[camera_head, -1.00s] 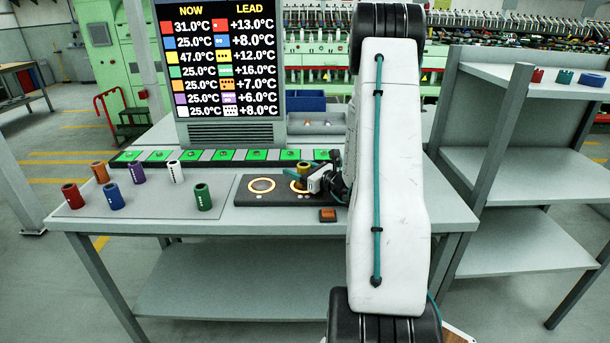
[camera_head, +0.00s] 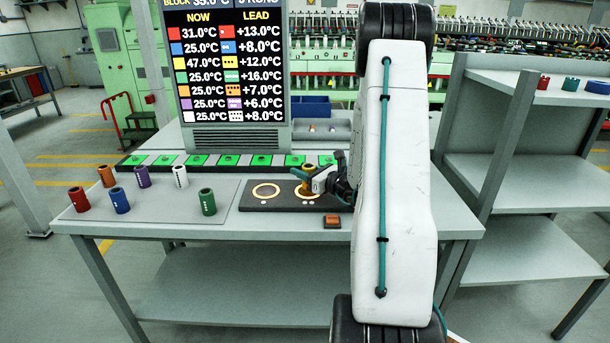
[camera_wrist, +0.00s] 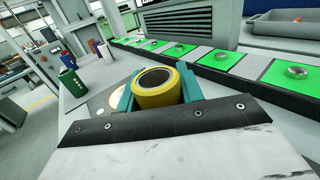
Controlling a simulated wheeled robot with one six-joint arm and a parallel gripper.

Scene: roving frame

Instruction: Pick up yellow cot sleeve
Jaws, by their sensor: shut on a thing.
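The yellow cot sleeve (camera_head: 308,188) is a short upright tube with a dark bore, at the right glowing ring of the black two-ring block (camera_head: 262,206). My gripper (camera_head: 309,181) reaches it from the right and is shut on it. In the wrist view the sleeve (camera_wrist: 156,88) sits between the two teal fingers of my gripper (camera_wrist: 157,90), one on each side. Its lower part is hidden there. I cannot tell whether its base touches the block.
Red (camera_head: 79,199), orange, blue, purple, white and green (camera_head: 208,202) sleeves stand on the mat at left. A row of green pads (camera_head: 230,160) and a temperature display (camera_head: 230,75) are behind. An orange button (camera_head: 332,221) is in front. Grey shelves (camera_head: 510,165) stand at right.

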